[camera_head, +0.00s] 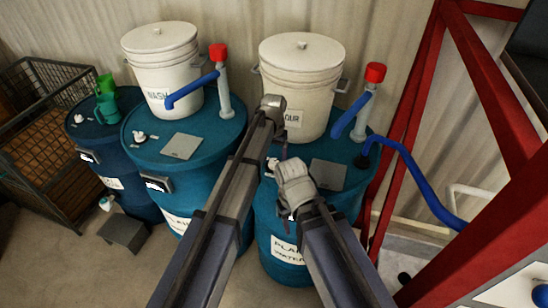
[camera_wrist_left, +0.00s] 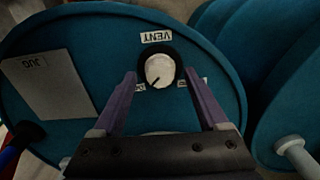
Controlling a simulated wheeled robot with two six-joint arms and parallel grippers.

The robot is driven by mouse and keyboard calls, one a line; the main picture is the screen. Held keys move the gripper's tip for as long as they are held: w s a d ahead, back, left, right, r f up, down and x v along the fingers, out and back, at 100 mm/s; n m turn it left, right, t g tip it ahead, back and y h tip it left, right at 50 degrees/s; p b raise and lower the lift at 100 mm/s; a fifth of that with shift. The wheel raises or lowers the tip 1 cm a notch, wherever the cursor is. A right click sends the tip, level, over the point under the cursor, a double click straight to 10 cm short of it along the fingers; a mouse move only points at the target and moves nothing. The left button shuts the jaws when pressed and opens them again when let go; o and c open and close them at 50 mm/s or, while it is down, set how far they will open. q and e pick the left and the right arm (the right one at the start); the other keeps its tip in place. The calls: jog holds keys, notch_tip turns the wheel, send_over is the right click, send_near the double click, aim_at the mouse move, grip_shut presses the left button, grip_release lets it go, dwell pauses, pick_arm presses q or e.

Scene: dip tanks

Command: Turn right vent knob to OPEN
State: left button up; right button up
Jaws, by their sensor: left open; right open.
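The right vent knob (camera_wrist_left: 160,70) is a white round dial on a black base, under an upside-down VENT label (camera_wrist_left: 156,37) in the left wrist view. Its dark pointer mark is near the lower edge. Small labels below it are partly covered by my fingers. The knob is on top of the right teal drum (camera_head: 345,185), partly visible in the head view (camera_head: 272,164). My left gripper (camera_wrist_left: 160,77) is open, with one finger on each side of the knob; contact is unclear. My right gripper (camera_head: 293,187) is open, in front of the drum's near edge, its fingertips hard to make out.
A white bucket (camera_head: 302,78) and a red-capped pump (camera_head: 372,90) with a blue hose stand on this drum, beside a grey JUG plate (camera_head: 328,174). Another teal drum (camera_head: 215,140) is close on the left. A red frame (camera_head: 415,100) stands at right.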

aim_at(274, 161)
pick_arm(q)
notch_tip(274, 161, up, 7)
jog(key=p, duration=0.6)
jog(key=shift+f, duration=0.1)
jog(key=shift+f, duration=0.1)
